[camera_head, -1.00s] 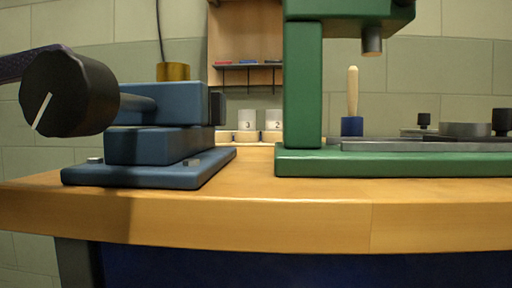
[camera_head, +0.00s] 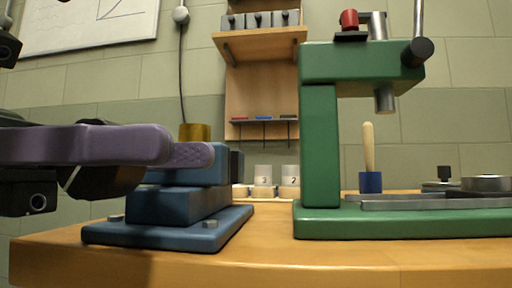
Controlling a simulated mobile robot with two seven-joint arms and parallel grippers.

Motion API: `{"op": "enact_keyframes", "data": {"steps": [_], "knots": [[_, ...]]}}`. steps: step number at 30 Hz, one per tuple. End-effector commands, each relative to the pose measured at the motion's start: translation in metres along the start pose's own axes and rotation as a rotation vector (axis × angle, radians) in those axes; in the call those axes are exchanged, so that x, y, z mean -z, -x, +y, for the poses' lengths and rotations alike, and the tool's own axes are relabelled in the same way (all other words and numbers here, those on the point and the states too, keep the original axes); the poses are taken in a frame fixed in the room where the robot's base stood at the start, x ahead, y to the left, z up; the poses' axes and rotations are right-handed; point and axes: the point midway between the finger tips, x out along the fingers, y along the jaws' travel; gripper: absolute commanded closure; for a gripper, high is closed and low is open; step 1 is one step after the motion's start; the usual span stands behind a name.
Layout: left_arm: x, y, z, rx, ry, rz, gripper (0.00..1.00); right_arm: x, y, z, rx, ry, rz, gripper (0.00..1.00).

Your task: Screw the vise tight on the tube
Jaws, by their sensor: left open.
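The blue vise (camera_head: 178,206) stands on the left of the wooden bench. A brass-coloured cylinder (camera_head: 195,132), apparently the tube, shows upright at the top of the vise, its lower part hidden. My left gripper (camera_head: 190,154) comes in from the left, its purple finger with a textured tip lying across the front of the vise. The gripper is open. The far finger is not clearly seen. My right gripper is not in view.
A green press (camera_head: 320,150) stands right of the vise, with a narrow gap between. A wooden-handled tool with a blue base (camera_head: 370,182) stands behind its base. A wooden shelf (camera_head: 259,43) hangs on the wall.

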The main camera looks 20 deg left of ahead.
Motion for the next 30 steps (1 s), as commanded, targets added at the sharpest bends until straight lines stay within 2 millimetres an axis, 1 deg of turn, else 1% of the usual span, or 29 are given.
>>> {"op": "enact_keyframes", "data": {"steps": [3, 18, 20, 30], "knots": [[-0.0001, 0.0002, 0.0001, 0.000, 0.000, 0.000, 0.38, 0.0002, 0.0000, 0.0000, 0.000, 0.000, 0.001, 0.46], [-0.0006, 0.0002, -0.0010, 0.004, -0.001, -0.001, 0.94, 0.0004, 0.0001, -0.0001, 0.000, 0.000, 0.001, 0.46], [-0.0007, 0.0002, -0.0012, 0.004, -0.001, -0.001, 1.00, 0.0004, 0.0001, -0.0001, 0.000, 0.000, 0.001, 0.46], [-0.0016, 0.0000, -0.0021, 0.007, -0.003, 0.016, 1.00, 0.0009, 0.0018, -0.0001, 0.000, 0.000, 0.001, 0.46]]}}
